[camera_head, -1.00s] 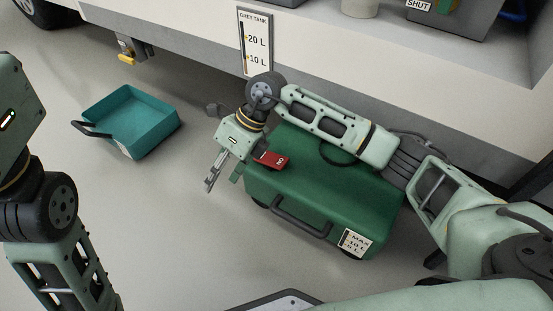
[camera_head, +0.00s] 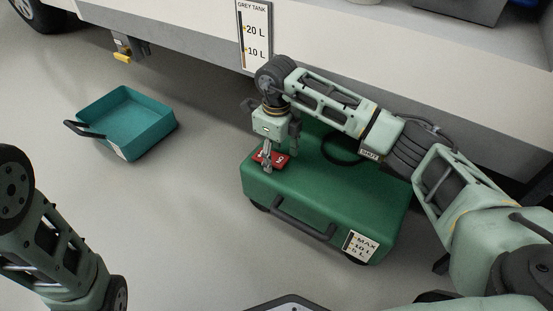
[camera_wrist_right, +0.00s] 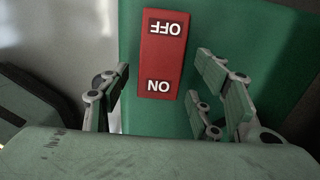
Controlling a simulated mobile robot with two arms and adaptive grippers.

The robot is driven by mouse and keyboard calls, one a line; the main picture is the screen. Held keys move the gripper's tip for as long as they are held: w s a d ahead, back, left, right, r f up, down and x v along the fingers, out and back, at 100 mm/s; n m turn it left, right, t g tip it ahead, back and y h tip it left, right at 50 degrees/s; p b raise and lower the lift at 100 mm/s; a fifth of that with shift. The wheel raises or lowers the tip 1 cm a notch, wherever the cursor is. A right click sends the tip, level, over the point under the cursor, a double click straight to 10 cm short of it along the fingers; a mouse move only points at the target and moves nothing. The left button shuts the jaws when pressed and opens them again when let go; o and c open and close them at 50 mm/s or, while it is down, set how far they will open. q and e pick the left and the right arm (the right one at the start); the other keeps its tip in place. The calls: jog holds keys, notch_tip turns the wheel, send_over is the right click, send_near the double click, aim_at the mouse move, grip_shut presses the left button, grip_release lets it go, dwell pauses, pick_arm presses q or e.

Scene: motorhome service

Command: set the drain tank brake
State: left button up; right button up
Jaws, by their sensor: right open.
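The green drain tank (camera_head: 335,205) stands on the floor with a dark carry handle (camera_head: 300,222) on its front and a MAX label at its lower right. A red brake rocker (camera_head: 283,158) marked OFF and ON lies on its top left; it also shows in the right wrist view (camera_wrist_right: 162,55), with ON nearer the gripper. My right gripper (camera_head: 268,165) is open, pointing down just over the rocker. In the right wrist view its fingers (camera_wrist_right: 170,100) stand apart on both sides of the rocker's ON end. Contact cannot be told. My left gripper is not in view.
A teal open tray (camera_head: 130,125) with a dark handle lies on the floor at left. The motorhome's side skirt (camera_head: 190,45) runs behind the tank, with a grey tank gauge (camera_head: 255,38) and a yellow-ended outlet (camera_head: 122,56).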

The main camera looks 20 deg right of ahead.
jog(key=shift+f, duration=0.1)
jog(key=shift+c, duration=0.2)
jog(key=c, duration=1.1)
jog(key=shift+s+d+t+p, duration=0.15)
jog(key=shift+t+p, duration=0.15)
jog(key=shift+p, duration=0.15)
jog(key=shift+f+t+y, duration=0.15)
jog(key=shift+t+y, duration=0.15)
jog(key=shift+y, duration=0.1)
jog(key=o, duration=1.1)
jog(key=shift+o, duration=0.2)
